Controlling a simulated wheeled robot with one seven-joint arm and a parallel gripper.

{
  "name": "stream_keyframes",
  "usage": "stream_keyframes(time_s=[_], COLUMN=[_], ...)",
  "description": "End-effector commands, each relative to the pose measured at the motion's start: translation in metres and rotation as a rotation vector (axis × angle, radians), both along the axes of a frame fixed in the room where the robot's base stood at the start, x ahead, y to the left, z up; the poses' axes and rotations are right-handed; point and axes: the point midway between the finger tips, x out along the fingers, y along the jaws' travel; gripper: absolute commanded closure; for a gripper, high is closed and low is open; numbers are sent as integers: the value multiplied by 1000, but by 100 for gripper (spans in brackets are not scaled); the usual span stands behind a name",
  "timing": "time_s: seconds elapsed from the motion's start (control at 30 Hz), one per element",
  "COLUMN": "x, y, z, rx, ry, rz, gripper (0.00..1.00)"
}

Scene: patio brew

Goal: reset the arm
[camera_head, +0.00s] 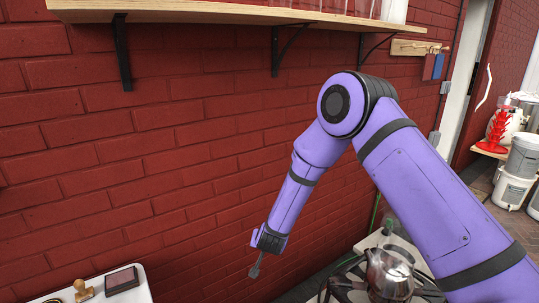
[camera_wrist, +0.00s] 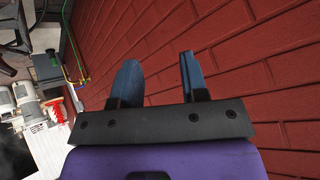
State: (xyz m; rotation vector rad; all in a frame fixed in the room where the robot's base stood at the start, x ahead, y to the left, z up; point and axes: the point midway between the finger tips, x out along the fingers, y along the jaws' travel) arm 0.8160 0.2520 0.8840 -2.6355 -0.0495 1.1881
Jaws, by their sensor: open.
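My purple arm is bent at the elbow in front of the red brick wall. My gripper (camera_head: 256,268) hangs at the end of the forearm, pointing down, beside the wall and left of the stove. In the wrist view my gripper (camera_wrist: 160,72) shows two dark blue-grey fingers standing apart with an empty gap between them. Only brick wall shows behind the fingers. Nothing is held.
A wooden shelf (camera_head: 230,14) on black brackets runs along the wall above. A steel pot (camera_head: 390,272) stands on the stove at lower right. A white table (camera_head: 132,291) with a stamp and a dark pad is at lower left. A red rack (camera_head: 497,130) stands far right.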

Motion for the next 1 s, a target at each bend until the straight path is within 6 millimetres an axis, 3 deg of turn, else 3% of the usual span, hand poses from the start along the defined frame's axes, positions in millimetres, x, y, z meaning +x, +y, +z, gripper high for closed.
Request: stream_keyframes(time_s=[0.03, 0.1, 0.47, 0.77, 1.0], x=[5, 8, -6, -49, -101], y=[-6, -12, -62, -117, -164], z=[25, 55, 193, 290, 351], rx=[11, 23, 39, 12, -27], ry=[-4, -2, 17, 42, 71], rz=[12, 34, 133, 188, 211], gripper=[60, 60, 60, 60, 60])
